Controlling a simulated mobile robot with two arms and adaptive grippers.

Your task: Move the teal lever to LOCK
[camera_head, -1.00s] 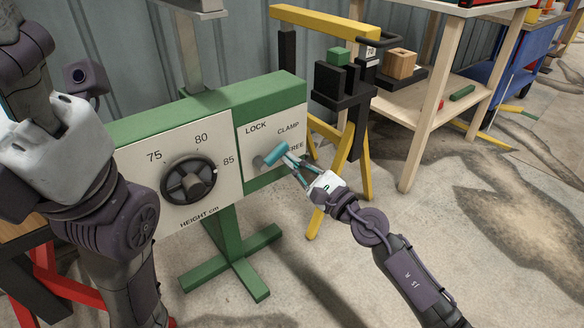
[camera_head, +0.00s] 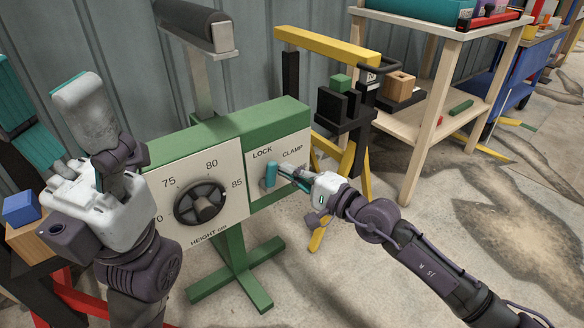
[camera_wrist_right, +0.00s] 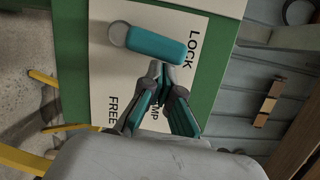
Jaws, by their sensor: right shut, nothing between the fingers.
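The teal lever (camera_head: 271,174) is on the white face of the green stand (camera_head: 275,116). Its handle points up from its grey pivot, with its tip close to the word LOCK (camera_head: 262,152). In the right wrist view the lever (camera_wrist_right: 157,45) also reaches from its pivot towards LOCK. My right gripper (camera_head: 287,174) is shut and empty just right of the handle, on the CLAMP side; whether it touches the lever I cannot tell. It hides the word FREE, which shows in the right wrist view.
A yellow stand (camera_head: 330,44) with a black tray is close behind on the right, and a wooden shelf (camera_head: 446,92) is beyond. A blue cube (camera_head: 20,208) is at the far left.

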